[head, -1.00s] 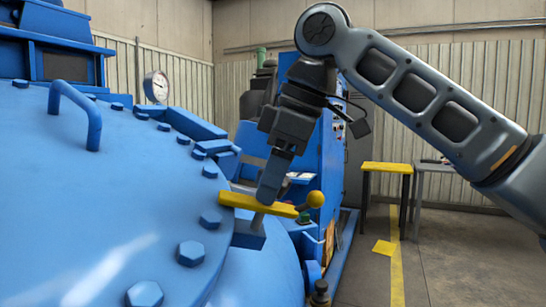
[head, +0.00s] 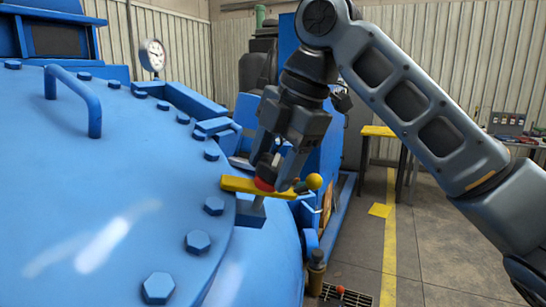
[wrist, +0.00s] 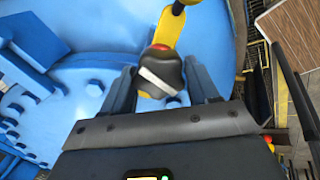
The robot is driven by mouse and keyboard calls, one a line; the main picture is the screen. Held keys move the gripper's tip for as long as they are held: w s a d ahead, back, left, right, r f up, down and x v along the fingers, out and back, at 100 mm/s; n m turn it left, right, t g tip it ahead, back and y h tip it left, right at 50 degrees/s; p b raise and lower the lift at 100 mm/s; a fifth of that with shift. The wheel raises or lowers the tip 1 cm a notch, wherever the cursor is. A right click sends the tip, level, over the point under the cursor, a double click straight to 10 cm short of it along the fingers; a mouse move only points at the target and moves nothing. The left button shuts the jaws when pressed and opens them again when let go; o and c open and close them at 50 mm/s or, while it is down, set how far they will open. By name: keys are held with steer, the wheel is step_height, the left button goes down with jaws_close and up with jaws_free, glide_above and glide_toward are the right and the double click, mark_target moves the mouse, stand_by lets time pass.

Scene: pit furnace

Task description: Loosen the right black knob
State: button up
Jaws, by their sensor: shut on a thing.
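A dark knob (wrist: 158,75) sits between my gripper's (wrist: 162,68) two fingers in the wrist view, with a light flat bar across its top and red at its far edge. My gripper is shut on it. In the head view my gripper (head: 275,177) points down at a yellow bar (head: 240,184) at the right edge of the large blue vessel (head: 120,200). A red part (head: 264,184) shows on that bar beneath the fingers. The dark knob is mostly hidden by the fingers there. I see no second black knob.
Large bolts and a curved blue handle (head: 96,115) stick up from the vessel. A round gauge (head: 153,55) stands behind. Bare floor (head: 430,240) lies to the right, with a table (head: 515,142) beyond.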

steer(key=shift+n, duration=0.5)
steer(key=o, duration=1)
steer(key=shift+d, duration=0.1)
steer(key=b+v, duration=0.1)
steer(key=v, duration=0.6)
steer(key=shift+d+r, duration=0.1)
steer(key=shift+r, duration=0.2)
